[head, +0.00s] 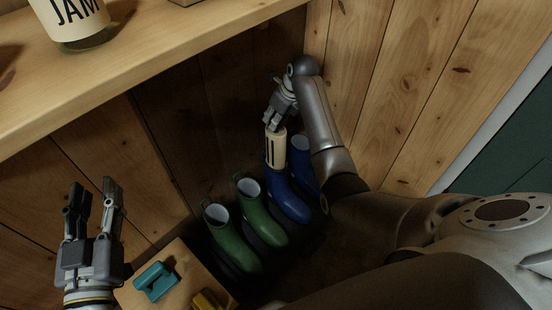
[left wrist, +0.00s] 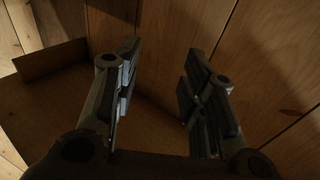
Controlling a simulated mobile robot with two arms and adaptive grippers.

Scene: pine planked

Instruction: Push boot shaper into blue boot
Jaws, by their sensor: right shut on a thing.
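In the head view a pair of blue boots stands on the floor near the wall corner. The front blue boot (head: 288,201) has the cream boot shaper (head: 275,154) at its shaft opening, upright and in line with the shaft. Most of the shaper shows above the rim; its lower end is hidden. My right gripper (head: 273,127) is shut on the shaper's top from above. The other blue boot (head: 302,160) stands just behind, to the right, partly hidden by my right arm. My left gripper (head: 92,190) is open and empty at the left; it also shows in the left wrist view (left wrist: 157,85).
A pair of green boots (head: 232,240) stands left of the blue ones. A wooden surface at the lower left holds a teal object (head: 155,281) and a yellow object (head: 207,301). A wooden shelf (head: 150,60) with a jam jar (head: 75,20) overhangs the upper left.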

